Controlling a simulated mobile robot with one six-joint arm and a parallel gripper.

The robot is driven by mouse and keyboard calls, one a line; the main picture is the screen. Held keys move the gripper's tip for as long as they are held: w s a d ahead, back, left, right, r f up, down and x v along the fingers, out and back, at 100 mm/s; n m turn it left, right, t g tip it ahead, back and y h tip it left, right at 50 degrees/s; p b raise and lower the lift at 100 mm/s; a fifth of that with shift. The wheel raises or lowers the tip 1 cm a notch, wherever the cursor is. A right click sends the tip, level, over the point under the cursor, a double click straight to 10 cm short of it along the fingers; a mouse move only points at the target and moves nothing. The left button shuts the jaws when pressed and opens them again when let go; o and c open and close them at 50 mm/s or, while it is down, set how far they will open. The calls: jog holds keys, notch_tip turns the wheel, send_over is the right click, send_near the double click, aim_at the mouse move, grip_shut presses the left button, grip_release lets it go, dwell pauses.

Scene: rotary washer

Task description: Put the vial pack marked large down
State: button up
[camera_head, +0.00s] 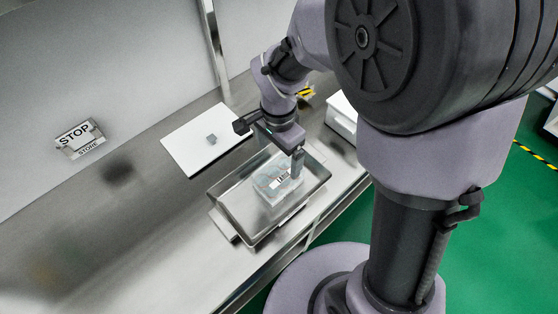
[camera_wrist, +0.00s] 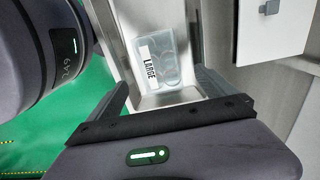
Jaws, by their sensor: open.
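The vial pack (camera_head: 276,179) is a clear, pale blue box with a white label. It sits in the right part of a shallow metal tray (camera_head: 238,221) on the steel bench. In the wrist view its label reads LARGE, and the pack (camera_wrist: 168,60) lies ahead of the fingers. My gripper (camera_head: 276,150) is above the tray's far right part, with its fingers spread wide. In the wrist view the gripper (camera_wrist: 160,88) has one finger on each side of the pack's near end, with gaps visible. Whether a finger touches the pack cannot be told.
A white board (camera_head: 190,140) with a small grey block (camera_head: 211,139) lies behind the tray. A white box (camera_head: 342,114) stands to the right. A STOP STORE sign (camera_head: 80,138) is at the left. The bench's left part (camera_head: 100,240) is clear.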

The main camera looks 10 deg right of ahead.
jog(key=s+d+r+n+t+y, duration=0.1)
jog(key=s+d+r+n+t, duration=0.1)
jog(key=s+r, duration=0.4)
jog(key=s+d+r+n+t+y, duration=0.1)
jog(key=s+d+r+n+t, duration=0.1)
jog(key=s+r, duration=0.5)
notch_tip(320, 180, up, 4)
jog(key=n+t, duration=0.1)
jog(key=n, duration=0.1)
jog(key=shift+d+r+n+t, duration=0.15)
jog(key=shift+d+n+t, duration=0.05)
jog(key=shift+n+t, duration=0.2)
